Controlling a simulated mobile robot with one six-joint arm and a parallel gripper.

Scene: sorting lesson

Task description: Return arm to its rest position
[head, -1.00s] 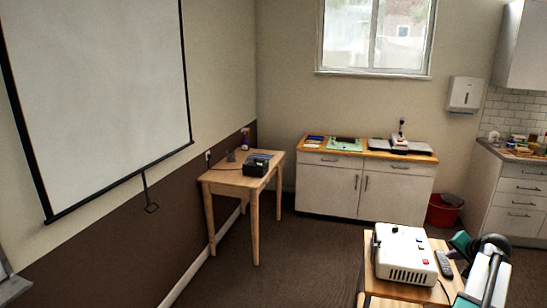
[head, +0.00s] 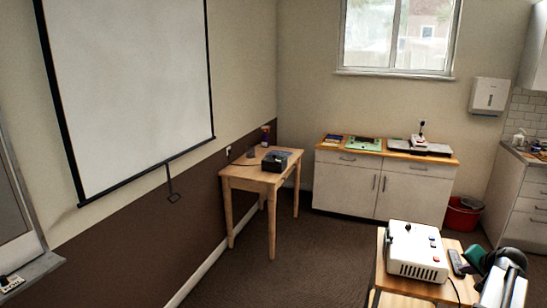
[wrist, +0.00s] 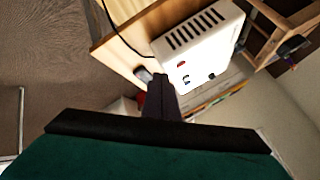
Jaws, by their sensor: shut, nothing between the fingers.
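My gripper (wrist: 160,97) shows in the wrist view as dark fingers closed together, with nothing between them. Part of my arm (head: 503,285), white, black and green, shows folded at the lower right of the head view. It is beside the small wooden table, and the fingers cannot be made out there. In the wrist view, the fingers point toward a white box-shaped device (wrist: 205,50) with vents and buttons. I cannot tell whether they are clear of it by much.
The white device (head: 416,252) and a dark remote (head: 456,262) lie on a wooden table (head: 400,301). A second wooden table (head: 245,174) stands by the left wall, and a white cabinet (head: 385,189) by the back wall. Dark carpet between them is free.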

